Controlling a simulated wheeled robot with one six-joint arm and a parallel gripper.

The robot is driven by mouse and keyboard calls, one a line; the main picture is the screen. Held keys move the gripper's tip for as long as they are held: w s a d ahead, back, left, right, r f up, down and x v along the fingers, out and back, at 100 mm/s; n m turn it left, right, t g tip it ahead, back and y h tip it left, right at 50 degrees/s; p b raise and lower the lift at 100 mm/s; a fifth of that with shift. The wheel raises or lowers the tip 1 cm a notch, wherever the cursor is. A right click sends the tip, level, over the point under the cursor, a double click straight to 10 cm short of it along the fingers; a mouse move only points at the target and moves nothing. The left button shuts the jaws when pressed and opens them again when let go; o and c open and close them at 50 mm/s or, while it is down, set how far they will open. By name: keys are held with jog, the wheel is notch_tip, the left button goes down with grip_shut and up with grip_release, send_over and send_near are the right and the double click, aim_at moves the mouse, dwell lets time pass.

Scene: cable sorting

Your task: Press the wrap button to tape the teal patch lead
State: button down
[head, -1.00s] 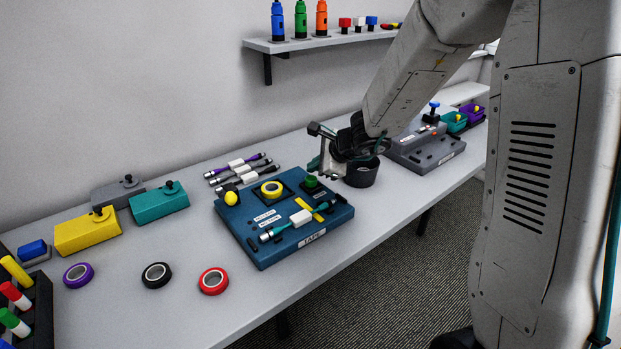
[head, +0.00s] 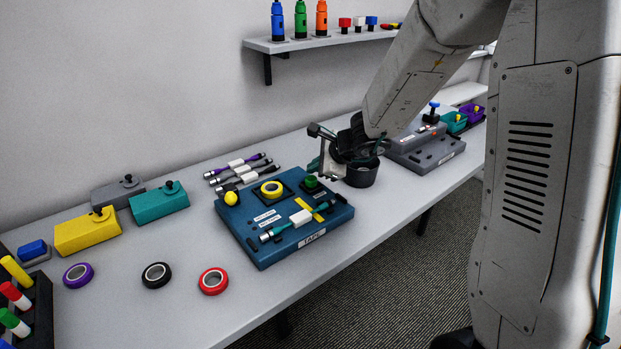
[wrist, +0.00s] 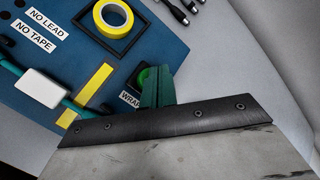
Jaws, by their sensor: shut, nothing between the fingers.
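The blue tape station (head: 262,250) stands on the bench. The teal patch lead (head: 279,230), with a white block (head: 301,217) on it, lies across its front; part of it shows in the wrist view (wrist: 75,108). A yellow tape roll (head: 271,188) sits in a black recess. The green wrap button (head: 311,183) is at the station's back right corner. My gripper (head: 315,165) is shut and empty, just above the button. In the wrist view my teal fingers (wrist: 157,80) partly cover the green button (wrist: 144,76) and its "WRAP" label; I cannot tell whether they touch.
Yellow (head: 88,232), teal (head: 159,202) and grey (head: 118,190) boxes stand at the left. Purple (head: 78,275), black (head: 156,275) and red (head: 213,281) tape rolls lie in front. Several leads (head: 240,170) lie behind the station. A grey station (head: 425,148) stands at the right.

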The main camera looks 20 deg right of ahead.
aim_at(315, 180)
jog(key=shift+f, duration=0.3)
jog(key=shift+f, duration=0.6)
dwell(0.6)
jog(key=shift+r, duration=1.1)
notch_tip(315, 180, up, 6)
jog(key=shift+f, duration=0.1)
dwell(0.8)
